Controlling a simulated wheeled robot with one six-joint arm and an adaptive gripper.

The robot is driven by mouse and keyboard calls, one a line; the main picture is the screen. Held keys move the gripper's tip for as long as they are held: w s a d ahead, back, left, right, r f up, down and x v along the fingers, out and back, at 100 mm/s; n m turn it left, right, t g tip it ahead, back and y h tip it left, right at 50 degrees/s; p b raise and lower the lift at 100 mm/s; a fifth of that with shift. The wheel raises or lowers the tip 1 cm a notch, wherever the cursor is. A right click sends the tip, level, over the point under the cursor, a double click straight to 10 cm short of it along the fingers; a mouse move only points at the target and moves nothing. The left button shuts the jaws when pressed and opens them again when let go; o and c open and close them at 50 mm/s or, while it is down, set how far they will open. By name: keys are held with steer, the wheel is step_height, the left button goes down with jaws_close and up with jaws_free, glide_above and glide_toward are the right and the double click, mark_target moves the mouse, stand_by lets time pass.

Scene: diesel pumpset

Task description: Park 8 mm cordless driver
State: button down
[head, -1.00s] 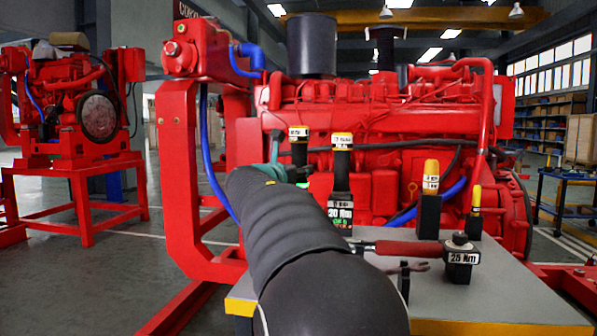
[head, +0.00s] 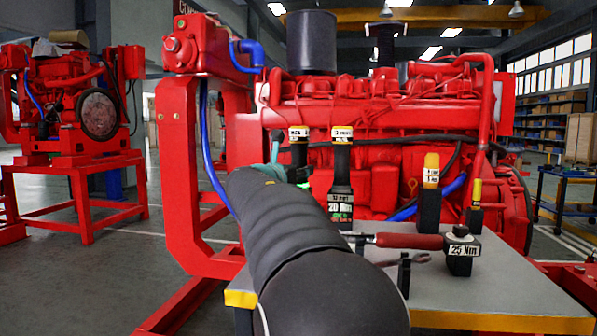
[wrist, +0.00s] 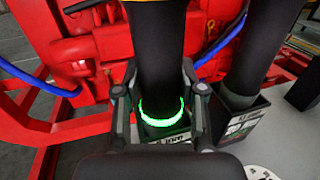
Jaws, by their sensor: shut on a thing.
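A black cordless driver stands upright between the fingers of my gripper (wrist: 160,91) in the wrist view. The driver's body (wrist: 158,45) has a bright green lit ring near its lower end, just above or at the mouth of a dark labelled holder (wrist: 166,135). I cannot tell how deep it sits. In the head view the same driver (head: 299,152) has a yellow and white label on top; my dark arm hides its lower part. My gripper is shut on it.
Close on the right stands another black driver (head: 341,162) in a holder marked 20 Nm (head: 340,207). A yellow-topped tool (head: 431,180), a smaller yellow one (head: 476,195) and a red-handled wrench (head: 410,241) by a 25 Nm block (head: 460,256) share the grey bench (head: 500,299). The red engine (head: 385,130) is behind.

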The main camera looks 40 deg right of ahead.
steer(key=c, duration=0.7)
jaws_free()
steer(key=shift+o, duration=0.5)
steer(key=shift+f, duration=0.15)
steer(key=v, duration=1.2)
